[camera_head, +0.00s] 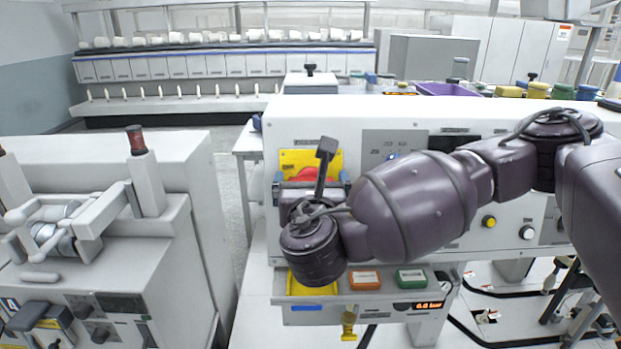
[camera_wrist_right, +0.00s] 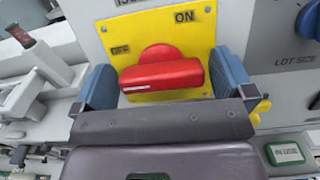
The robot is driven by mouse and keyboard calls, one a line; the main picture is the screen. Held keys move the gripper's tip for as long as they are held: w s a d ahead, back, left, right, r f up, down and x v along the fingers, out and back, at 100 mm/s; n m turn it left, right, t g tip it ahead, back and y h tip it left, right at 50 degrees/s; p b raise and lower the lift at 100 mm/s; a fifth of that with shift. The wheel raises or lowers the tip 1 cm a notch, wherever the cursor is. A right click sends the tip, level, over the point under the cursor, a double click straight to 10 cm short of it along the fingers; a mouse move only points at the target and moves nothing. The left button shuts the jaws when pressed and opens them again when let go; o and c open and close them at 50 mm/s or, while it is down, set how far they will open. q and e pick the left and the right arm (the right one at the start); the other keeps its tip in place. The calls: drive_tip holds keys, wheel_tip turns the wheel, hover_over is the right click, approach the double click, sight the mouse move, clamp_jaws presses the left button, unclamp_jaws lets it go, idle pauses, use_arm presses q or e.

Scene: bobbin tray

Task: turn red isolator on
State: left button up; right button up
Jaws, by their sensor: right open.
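The red isolator (camera_wrist_right: 163,75) is a red rotary handle on a yellow plate (camera_wrist_right: 200,40) marked OFF at left and ON at upper right. The handle lies almost level in the right wrist view, with a white line on its left half, the side of the OFF mark. In the head view the red isolator (camera_head: 318,173) is partly hidden by my right wrist. My right gripper (camera_head: 314,184) is open in front of it. In the right wrist view its blue fingers (camera_wrist_right: 165,86) stand on either side of the handle, with gaps visible. My left gripper is not in view.
Orange (camera_head: 365,280) and green (camera_head: 411,278) labelled blocks sit on a ledge below the panel. A yellow knob (camera_head: 489,221) and white knob (camera_head: 526,232) are to the right. A grey machine (camera_head: 170,250) with a red-topped post stands at left, with a floor gap between.

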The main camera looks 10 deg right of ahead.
drive_tip(key=shift+c, duration=0.3)
drive_tip(key=c, duration=0.7)
